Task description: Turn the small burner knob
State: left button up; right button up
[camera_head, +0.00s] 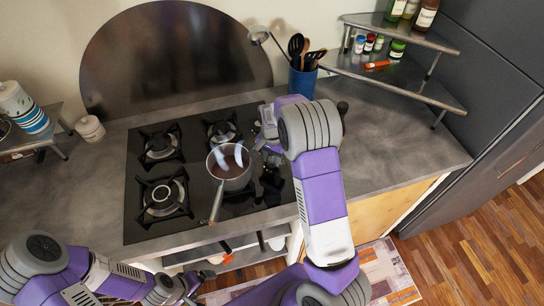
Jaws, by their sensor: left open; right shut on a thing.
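The black gas hob (137,205) is set in the grey counter and has several burners. My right gripper (266,147) reaches down at the hob's right side, where the dark control knobs are. It is shut on a knob there, taken to be the small burner knob, which its fingers and wrist mostly hide. More dark knob shapes (270,184) show just below it. The knob's turn angle cannot be made out. My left gripper (190,284) is low at the bottom left, in front of the counter, away from the hob, open and apparently empty.
A saucepan (230,165) stands on the hob just left of my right gripper, its handle towards the front. A blue utensil pot (302,83) and a corner shelf (390,70) are behind and right. The right counter (405,140) is clear.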

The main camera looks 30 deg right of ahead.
aim_at(272, 159)
jog(key=o, duration=0.8)
notch_tip(272, 159, up, 8)
jog(key=shift+f+p, duration=0.2)
jog(key=shift+p, duration=0.2)
